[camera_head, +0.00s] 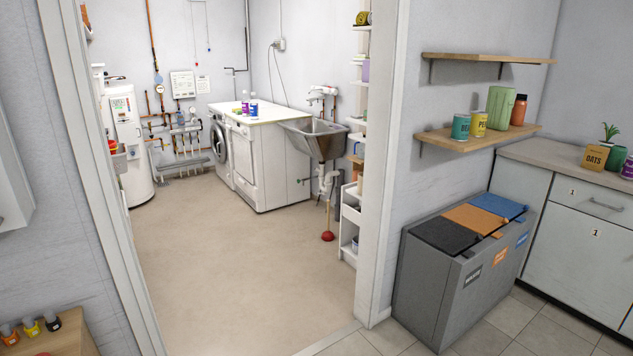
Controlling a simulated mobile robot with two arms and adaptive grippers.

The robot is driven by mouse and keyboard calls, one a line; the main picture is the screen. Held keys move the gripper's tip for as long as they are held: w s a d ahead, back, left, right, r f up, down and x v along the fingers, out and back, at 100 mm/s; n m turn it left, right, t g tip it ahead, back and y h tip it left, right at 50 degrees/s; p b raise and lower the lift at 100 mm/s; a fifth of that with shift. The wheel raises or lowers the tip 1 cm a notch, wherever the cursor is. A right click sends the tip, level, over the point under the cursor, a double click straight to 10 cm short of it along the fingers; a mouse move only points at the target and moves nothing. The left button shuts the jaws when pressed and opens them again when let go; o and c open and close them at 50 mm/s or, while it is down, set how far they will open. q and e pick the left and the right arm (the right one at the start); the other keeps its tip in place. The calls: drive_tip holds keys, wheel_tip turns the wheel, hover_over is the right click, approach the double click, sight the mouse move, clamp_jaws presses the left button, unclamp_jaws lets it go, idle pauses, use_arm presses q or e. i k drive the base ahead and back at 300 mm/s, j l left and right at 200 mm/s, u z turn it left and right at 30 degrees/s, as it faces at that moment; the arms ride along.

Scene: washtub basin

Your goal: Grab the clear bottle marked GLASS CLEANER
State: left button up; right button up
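I see no bottle whose label I can read as GLASS CLEANER. Through the doorway, a few small purple and blue containers (253,109) stand on the white top (270,114) above the washing machine; they are too small to identify. A steel washtub basin (318,139) stands to the right of that top. Neither of my grippers is in view.
An open doorway with a white frame (381,200) leads to a clear beige floor (235,255). A red plunger (328,236) stands below the basin. A grey sorting bin (425,285) is right of the doorway. A wooden surface (70,335) with small items is at lower left.

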sight(253, 102)
drive_tip(key=i+u, duration=0.1)
drive_tip(key=i, duration=0.4)
drive_tip(key=i+u, duration=0.15)
drive_tip(key=i, duration=0.35)
drive_tip(key=i+l+u, duration=0.1)
drive_tip(key=i, duration=0.4)
drive_tip(key=i+l+u, duration=0.1)
drive_tip(key=i, duration=0.35)
drive_tip(key=i+l+u, duration=0.15)
drive_tip(key=i, duration=0.35)
drive_tip(key=i+l+u, duration=0.1)
drive_tip(key=i+l, duration=0.25)
drive_tip(key=i+j+u, duration=0.25)
drive_tip(key=i, duration=1.1)
drive_tip(key=i+u, duration=0.3)
drive_tip(key=i, duration=1.05)
drive_tip(key=i+u, duration=0.1)
drive_tip(key=i, duration=0.85)
drive_tip(key=i+l, duration=0.2)
drive_tip(key=i, duration=0.75)
drive_tip(key=i+j+z, duration=0.15)
drive_tip(key=i, duration=0.3)
drive_tip(key=i+j+z, duration=0.1)
drive_tip(key=i, duration=0.35)
